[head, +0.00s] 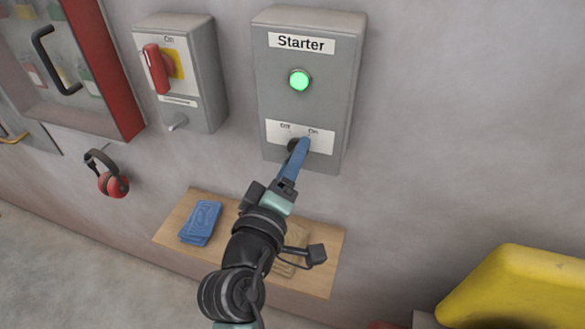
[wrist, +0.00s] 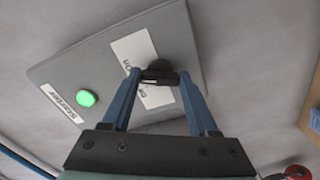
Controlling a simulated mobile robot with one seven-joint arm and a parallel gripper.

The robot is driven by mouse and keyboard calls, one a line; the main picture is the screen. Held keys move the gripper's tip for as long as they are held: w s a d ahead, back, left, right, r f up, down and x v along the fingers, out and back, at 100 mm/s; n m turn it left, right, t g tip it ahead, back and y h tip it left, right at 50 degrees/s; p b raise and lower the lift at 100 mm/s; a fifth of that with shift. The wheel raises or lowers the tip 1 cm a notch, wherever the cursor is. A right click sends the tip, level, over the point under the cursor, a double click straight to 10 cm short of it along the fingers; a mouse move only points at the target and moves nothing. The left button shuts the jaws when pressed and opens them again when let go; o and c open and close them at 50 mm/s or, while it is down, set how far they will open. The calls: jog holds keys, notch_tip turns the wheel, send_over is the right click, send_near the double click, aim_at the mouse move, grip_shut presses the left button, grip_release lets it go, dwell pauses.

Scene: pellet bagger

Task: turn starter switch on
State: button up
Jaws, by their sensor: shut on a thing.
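The grey Starter box (head: 270,110) hangs on the wall with a lit green lamp (head: 299,80). Below the lamp is a white plate marked Off and On, with a dark rotary switch knob (head: 292,146). My gripper (head: 301,146) reaches up from below, its blue fingers at the knob and partly hiding it. In the wrist view, the fingertips of my gripper (wrist: 160,80) close on the two sides of the black knob (wrist: 161,69). The green lamp (wrist: 86,98) shows lit there too. Which mark the knob points to is hard to tell.
Left of the Starter is a grey box (head: 201,80) with a red handle (head: 155,69). A wooden shelf (head: 170,231) below holds blue folded items (head: 200,222). Red ear muffs (head: 112,183) hang at left. A yellow object (head: 520,290) stands at lower right.

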jog(key=shift+m+b, duration=0.3)
jog(key=shift+m, duration=0.2)
jog(key=o, duration=1.4)
jog(key=shift+s, duration=0.15)
jog(key=b+v, duration=0.3)
jog(key=v, duration=0.9)
jog(key=shift+s+a+b, duration=0.15)
jog(key=shift+s+b, duration=0.2)
jog(key=shift+b, duration=0.05)
